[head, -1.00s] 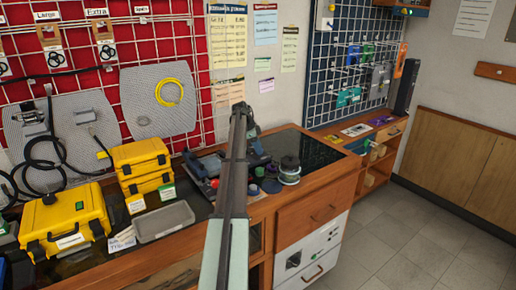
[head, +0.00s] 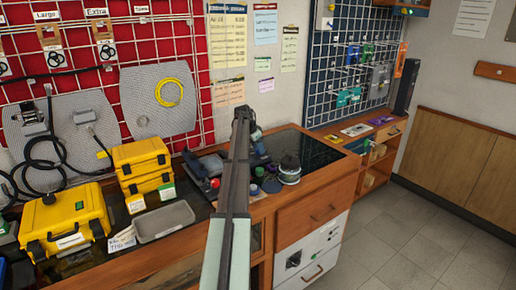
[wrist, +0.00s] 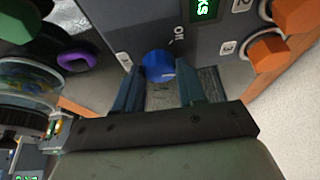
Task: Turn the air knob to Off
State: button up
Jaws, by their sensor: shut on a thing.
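A round blue knob (wrist: 158,66) sits on a dark grey panel (wrist: 130,22) in the wrist view. The word "Off" is printed on the panel just above it and to the right. A faint light mark shows on the knob, but I cannot tell clearly where it points. My gripper (wrist: 158,82) has one finger on each side of the knob and is shut on it. In the head view my arm covers most of the panel, and the knob cannot be made out there.
In the wrist view orange knobs (wrist: 268,54) are at the right, a purple ring (wrist: 77,60) and a clear round gauge (wrist: 40,82) at the left. In the head view yellow cases (head: 66,222) and a grey tray (head: 163,222) stand left of my arm.

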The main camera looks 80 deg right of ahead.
jog(key=n+t, duration=0.1)
jog(key=n, duration=0.1)
jog(key=n+t+h, duration=0.1)
jog(key=n, duration=0.2)
jog(key=shift+s+a+n, duration=0.1)
jog(key=shift+s+n, duration=0.05)
jog(key=shift+n, duration=0.15)
jog(key=n+t, duration=0.2)
jog(key=n, duration=0.3)
jog(key=shift+s+n, duration=0.1)
jog(key=shift+n, duration=0.2)
jog(key=o, duration=1.1)
jog(key=shift+c, duration=0.2)
jog(key=v, duration=1.3)
jog(key=shift+s+a+r, duration=0.2)
jog(key=shift+r, duration=0.15)
